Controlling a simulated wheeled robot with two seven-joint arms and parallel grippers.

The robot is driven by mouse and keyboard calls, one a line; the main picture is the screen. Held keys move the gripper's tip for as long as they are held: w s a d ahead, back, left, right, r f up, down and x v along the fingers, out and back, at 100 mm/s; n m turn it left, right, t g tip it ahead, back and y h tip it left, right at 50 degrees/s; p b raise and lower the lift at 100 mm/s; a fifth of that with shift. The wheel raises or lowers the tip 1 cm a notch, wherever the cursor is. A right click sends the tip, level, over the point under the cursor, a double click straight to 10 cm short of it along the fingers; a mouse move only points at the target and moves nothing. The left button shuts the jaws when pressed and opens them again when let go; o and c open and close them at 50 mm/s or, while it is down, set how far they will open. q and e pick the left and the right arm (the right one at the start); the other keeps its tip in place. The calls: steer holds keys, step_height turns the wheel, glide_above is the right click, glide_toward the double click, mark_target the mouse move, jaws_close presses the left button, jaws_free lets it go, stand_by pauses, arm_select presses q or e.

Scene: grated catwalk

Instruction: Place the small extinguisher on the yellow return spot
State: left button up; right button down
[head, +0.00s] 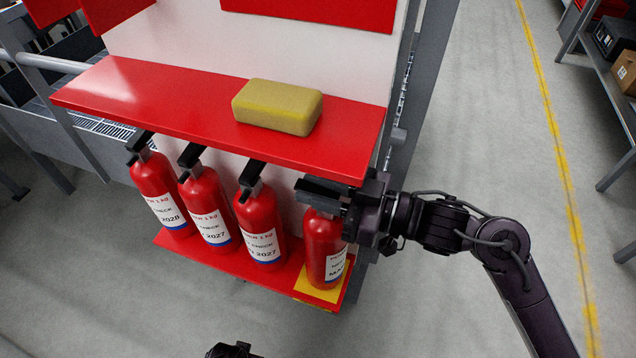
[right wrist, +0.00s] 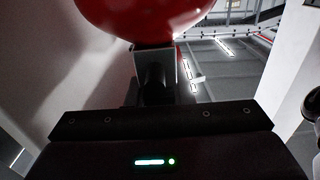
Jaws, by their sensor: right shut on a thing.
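The small red extinguisher (head: 322,245) at the right end of the row stands upright at the lower red shelf. My right gripper (head: 325,195) comes in from the right and is shut on its top, just under the upper shelf. The yellow return spot (head: 312,292) shows in front of and beside its base; the base overlaps the spot, but I cannot tell whether it touches. In the right wrist view the red body (right wrist: 150,18) fills the top middle, in front of the gripper. A dark part at the head view's bottom edge may be my left gripper (head: 232,350), mostly cut off.
Three similar extinguishers (head: 260,225) stand to the left on the lower shelf (head: 225,262). A yellow sponge-like block (head: 278,106) lies on the upper red shelf (head: 175,95), close above my right gripper. A grey post (head: 420,90) stands to the right, with open floor beyond.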

steer(key=c, duration=1.7)
jaws_free()
steer(key=shift+f, duration=0.1)
steer(key=o, duration=0.4)
